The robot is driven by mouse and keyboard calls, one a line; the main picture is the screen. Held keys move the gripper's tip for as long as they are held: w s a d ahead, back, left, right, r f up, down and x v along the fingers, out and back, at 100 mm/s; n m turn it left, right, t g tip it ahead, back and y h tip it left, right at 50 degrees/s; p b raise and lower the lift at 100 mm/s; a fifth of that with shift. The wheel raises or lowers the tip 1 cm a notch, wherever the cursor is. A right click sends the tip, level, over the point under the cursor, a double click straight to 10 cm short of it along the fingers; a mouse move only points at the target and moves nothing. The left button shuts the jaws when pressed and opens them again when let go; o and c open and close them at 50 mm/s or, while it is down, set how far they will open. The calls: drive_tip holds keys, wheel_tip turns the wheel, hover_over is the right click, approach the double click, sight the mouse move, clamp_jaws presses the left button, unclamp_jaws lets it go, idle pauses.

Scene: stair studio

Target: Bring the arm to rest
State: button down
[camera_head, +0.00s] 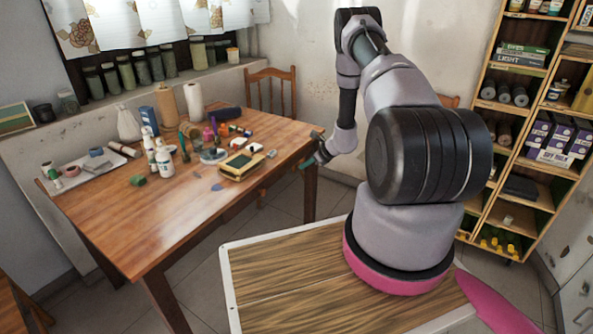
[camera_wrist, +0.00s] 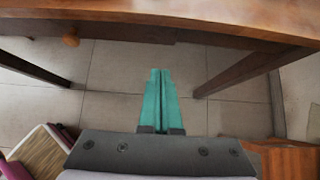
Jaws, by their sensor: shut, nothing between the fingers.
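My gripper (camera_head: 308,163) hangs at the end of my raised and bent arm, just beyond the right edge of the wooden table in the head view. Its teal fingers (camera_wrist: 160,98) are pressed together in the wrist view with nothing between them. The wrist camera looks down past the table edge to the tiled floor. In the head view the fingers are small and partly dark against the table edge.
The wooden table (camera_head: 150,225) holds bottles, jars, a tray (camera_head: 88,172) and a yellow box (camera_head: 241,165) near its right side. A wooden chair (camera_head: 270,88) stands behind it. A shelf unit (camera_head: 520,185) stands at the right. Tiled floor (camera_wrist: 120,65) shows below the gripper.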

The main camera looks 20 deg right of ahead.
drive_tip(key=s+a+r+n+g+y, duration=0.1)
drive_tip(key=s+a+r+n, duration=0.25)
drive_tip(key=r, duration=0.95)
drive_tip(key=s+a+r+n, duration=0.3)
drive_tip(key=a+r+n, duration=0.15)
drive_tip(key=r, duration=0.85)
drive_tip(key=s+a+r+n+g+y, duration=0.1)
drive_tip(key=s+a+r+n, duration=0.25)
drive_tip(key=r, duration=1.05)
drive_tip(key=s+a+r+n+h, duration=0.25)
drive_tip(key=s+r+n, duration=0.45)
drive_tip(key=s+r, duration=0.6)
drive_tip(key=s+d+r+n+t+h, duration=0.1)
drive_tip(key=s+n, duration=0.1)
drive_tip(key=s, duration=0.6)
drive_tip(key=s+d+r+n+t+h, duration=0.1)
drive_tip(key=s+n+h, duration=0.1)
drive_tip(key=s, duration=0.6)
drive_tip(key=shift+d+r+n, duration=0.2)
drive_tip(key=shift+r+n, duration=0.15)
drive_tip(key=shift+n, duration=0.5)
